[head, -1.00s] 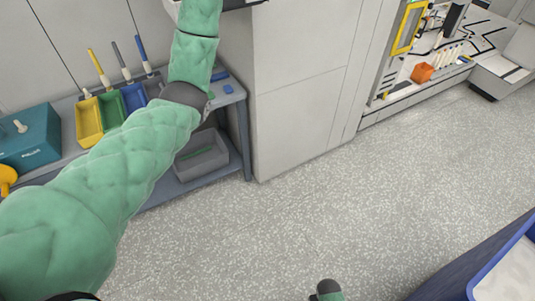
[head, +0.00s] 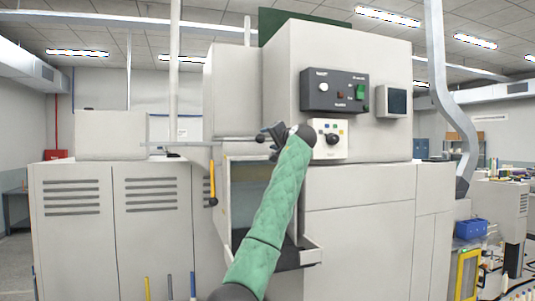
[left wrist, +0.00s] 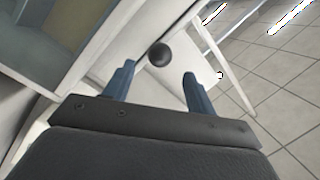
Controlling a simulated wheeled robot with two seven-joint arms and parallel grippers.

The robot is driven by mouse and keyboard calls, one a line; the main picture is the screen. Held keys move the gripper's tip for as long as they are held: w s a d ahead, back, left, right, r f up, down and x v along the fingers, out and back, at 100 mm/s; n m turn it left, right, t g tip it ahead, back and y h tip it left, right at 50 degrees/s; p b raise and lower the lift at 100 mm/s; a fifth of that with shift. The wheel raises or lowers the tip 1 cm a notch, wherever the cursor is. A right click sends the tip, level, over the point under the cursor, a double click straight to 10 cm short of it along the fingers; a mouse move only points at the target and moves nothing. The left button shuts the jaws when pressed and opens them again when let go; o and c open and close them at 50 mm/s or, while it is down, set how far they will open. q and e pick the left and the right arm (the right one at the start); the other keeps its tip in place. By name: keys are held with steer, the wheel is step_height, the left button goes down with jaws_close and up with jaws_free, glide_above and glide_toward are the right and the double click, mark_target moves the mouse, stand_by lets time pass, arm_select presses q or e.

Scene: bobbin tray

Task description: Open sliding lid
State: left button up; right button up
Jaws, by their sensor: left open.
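A tall pale machine (head: 290,75) stands ahead. A framed, glass-like panel (head: 252,171) sits in its front, partly hidden by my left arm; I cannot tell for sure whether it is the sliding lid. A black round knob (head: 260,138) is just left of my left gripper (head: 270,132). In the left wrist view the knob (left wrist: 160,54) lies between and slightly beyond the two blue fingertips of the gripper (left wrist: 159,72), with gaps at both sides. The gripper is open and holds nothing. The right gripper is out of view.
A control box (head: 335,91) and a pale button panel (head: 329,139) are close to the right of my gripper. An open shelf or tray (head: 305,252) juts out below. A yellow handle (head: 212,183) hangs at the left. Pale cabinets (head: 110,225) fill the left side.

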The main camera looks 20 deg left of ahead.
mark_target(263, 138)
arm_select(q)
steer(key=p+x, duration=0.1)
steer(key=x, duration=0.1)
steer(key=shift+w+a+r+p, duration=0.1)
steer(key=shift+w+a+p, duration=0.1)
steer(key=shift+p, duration=0.15)
steer(key=p+x, duration=0.2)
steer(key=x, duration=0.1)
steer(key=shift+w+a, duration=0.1)
steer(key=shift+a, duration=0.05)
steer(key=shift+w+a+f+p, duration=0.2)
steer(key=shift+w+a+p, duration=0.35)
steer(key=shift+w+a, duration=0.1)
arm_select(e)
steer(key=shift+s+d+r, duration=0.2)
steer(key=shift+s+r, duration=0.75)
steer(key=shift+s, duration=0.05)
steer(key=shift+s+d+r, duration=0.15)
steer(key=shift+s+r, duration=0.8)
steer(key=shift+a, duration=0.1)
